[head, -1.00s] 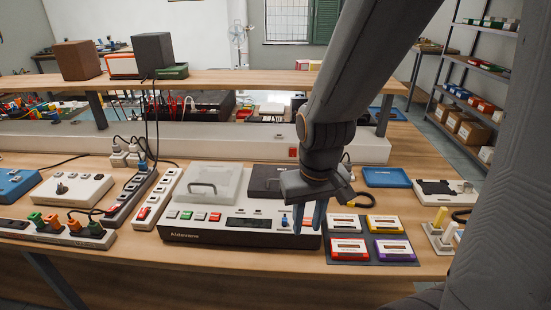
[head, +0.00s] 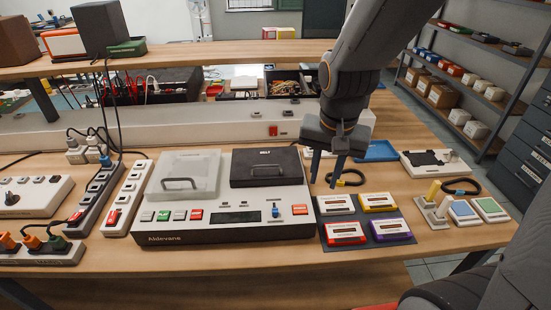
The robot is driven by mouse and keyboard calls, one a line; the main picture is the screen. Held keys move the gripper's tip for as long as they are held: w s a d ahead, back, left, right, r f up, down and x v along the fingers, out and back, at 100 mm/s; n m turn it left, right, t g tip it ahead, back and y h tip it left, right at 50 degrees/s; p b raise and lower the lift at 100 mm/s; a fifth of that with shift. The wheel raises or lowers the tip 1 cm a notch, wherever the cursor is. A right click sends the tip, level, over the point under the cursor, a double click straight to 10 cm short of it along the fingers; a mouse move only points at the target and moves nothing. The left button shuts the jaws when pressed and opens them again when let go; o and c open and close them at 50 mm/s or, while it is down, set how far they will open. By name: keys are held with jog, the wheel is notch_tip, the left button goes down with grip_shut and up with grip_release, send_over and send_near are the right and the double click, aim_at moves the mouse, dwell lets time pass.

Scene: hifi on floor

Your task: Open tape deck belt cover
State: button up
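The tape deck (head: 228,221) is a white and black unit on the workbench. On its top left is a translucent light lid with a handle (head: 183,171). My gripper (head: 324,170) points down just right of the dark cover, above the bench behind the cassettes.
Several cassettes lie on a dark mat (head: 359,246) right of the deck. Power strips (head: 128,199) stand close on the left. A raised shelf (head: 200,54) runs along the back.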

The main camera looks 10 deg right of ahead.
aim_at(269, 166)
jog(key=w+a+r+m+b, duration=0.2)
jog(key=w+a+r+m, duration=0.3)
jog(key=w+a+m, duration=0.6)
jog(key=shift+s+a+f+m+t+p, duration=0.2)
jog(key=shift+f+m, duration=0.25)
jog(key=shift+f, duration=0.8)
jog(key=shift+s+a+f+m+p, duration=0.1)
jog(key=shift+f+m+p, duration=0.35)
jog(key=shift+f, duration=0.85)
jog(key=shift+s+a+f+m+t+p, duration=0.15)
jog(key=shift+f+m, duration=0.35)
jog(key=shift+f, duration=0.75)
jog(key=shift+w, duration=0.1)
grip_shut()
